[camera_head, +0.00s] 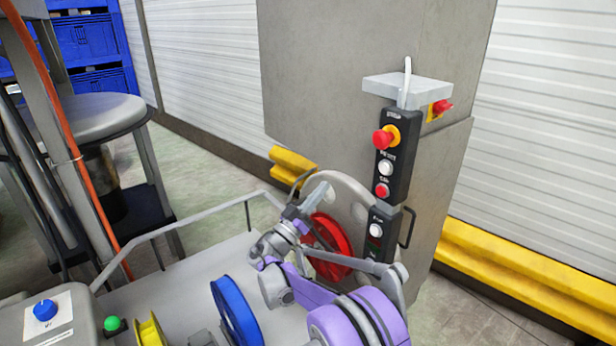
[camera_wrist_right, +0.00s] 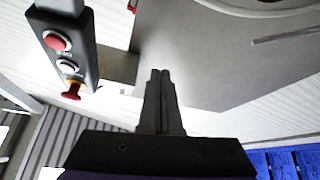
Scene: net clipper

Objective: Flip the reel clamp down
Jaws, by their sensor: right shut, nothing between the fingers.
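A red reel (camera_head: 329,247) is mounted on the front of a pale grey disc (camera_head: 352,195) beside the dark control panel. The disc's edge also shows at the top of the right wrist view (camera_wrist_right: 262,8). My right gripper (camera_head: 318,192) is in front of the disc, above the red reel, pointing upward in the head view. In the right wrist view its two fingers (camera_wrist_right: 160,74) are together with nothing between them. I cannot clearly make out the reel clamp; the gripper and purple arm cover part of the reel area. My left gripper is not in view.
A control panel (camera_head: 393,165) with red and white buttons stands right of the disc. Blue (camera_head: 236,310) and yellow (camera_head: 150,332) reels sit on the grey machine top. A thin rail (camera_head: 195,221) runs along its back. A grey cabinet (camera_head: 325,80) stands behind.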

